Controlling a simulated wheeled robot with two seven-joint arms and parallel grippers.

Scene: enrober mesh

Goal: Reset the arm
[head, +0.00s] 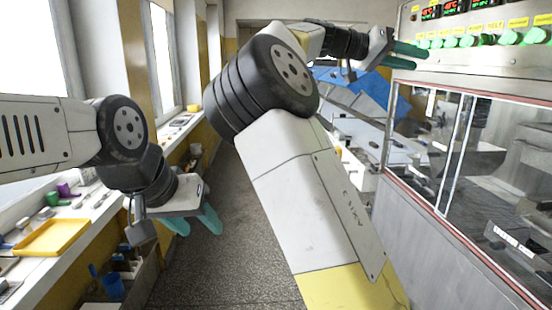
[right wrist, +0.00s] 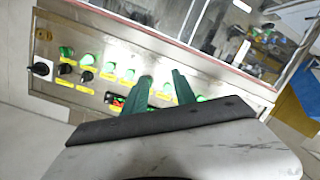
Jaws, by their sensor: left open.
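My right arm reaches up across the middle of the head view. Its gripper (head: 418,57) is at the upper right, beside the machine's control panel (head: 480,50). In the right wrist view the two green fingers of that gripper (right wrist: 162,77) stand apart with nothing between them, in front of the panel's buttons. I cannot tell whether they touch the panel. My left gripper (head: 195,226) is at the lower left, pointing down over the floor, with its green fingers apart and empty.
The machine has a glazed cabinet (head: 490,160) on the right. A windowsill with a yellow tray (head: 52,238) and small items runs along the left. A blue sloped panel (head: 350,90) stands behind my right arm. Speckled floor (head: 235,260) lies clear between them.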

